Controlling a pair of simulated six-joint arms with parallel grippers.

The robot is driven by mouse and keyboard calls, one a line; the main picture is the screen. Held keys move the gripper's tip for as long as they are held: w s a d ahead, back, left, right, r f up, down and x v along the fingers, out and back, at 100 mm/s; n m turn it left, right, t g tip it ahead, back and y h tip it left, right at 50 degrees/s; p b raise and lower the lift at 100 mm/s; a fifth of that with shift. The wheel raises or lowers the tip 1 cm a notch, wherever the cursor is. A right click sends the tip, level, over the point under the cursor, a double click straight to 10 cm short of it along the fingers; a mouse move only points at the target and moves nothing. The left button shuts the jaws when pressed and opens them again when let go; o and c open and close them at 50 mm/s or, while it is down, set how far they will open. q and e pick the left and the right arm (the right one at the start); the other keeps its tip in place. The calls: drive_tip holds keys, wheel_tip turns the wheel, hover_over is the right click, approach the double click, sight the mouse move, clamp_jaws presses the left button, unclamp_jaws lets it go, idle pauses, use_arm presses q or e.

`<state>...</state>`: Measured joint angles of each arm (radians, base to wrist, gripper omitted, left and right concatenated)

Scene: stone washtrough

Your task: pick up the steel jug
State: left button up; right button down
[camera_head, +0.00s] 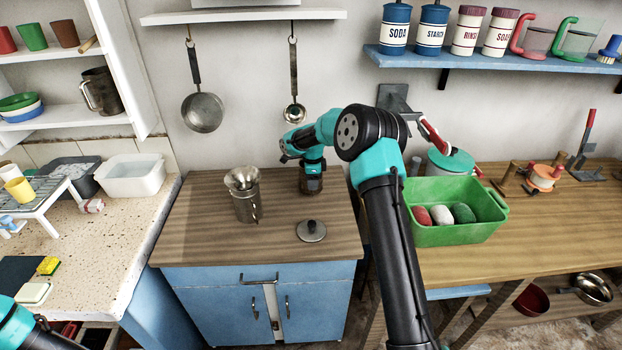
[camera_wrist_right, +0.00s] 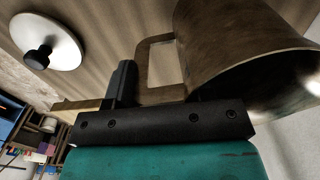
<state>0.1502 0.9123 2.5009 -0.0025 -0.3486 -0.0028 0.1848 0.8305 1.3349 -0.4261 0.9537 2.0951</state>
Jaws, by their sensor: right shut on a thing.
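The steel jug (camera_wrist_right: 225,45) fills the upper right of the right wrist view, brownish with reflections. Its wide mouth and squared handle (camera_wrist_right: 150,62) show there. My right gripper (camera_head: 312,180) is low over the wooden counter in the head view, shut on the jug at its handle side. One dark finger stands beside the handle in the wrist view; the other finger is hidden. In the head view the jug is a small dark brown shape, mostly covered by the gripper. I cannot tell whether it touches the counter. My left gripper is out of view.
A steel vessel (camera_head: 247,205) with a flared funnel-like top stands left of my right gripper. A round lid (camera_head: 311,231) with a black knob lies in front. A green tub (camera_head: 455,235) stands right of my arm. The counter's front left is clear.

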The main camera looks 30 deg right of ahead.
drive_tip(key=shift+r, duration=0.1)
wheel_tip(320, 180, up, 10)
idle(0.7)
idle(0.4)
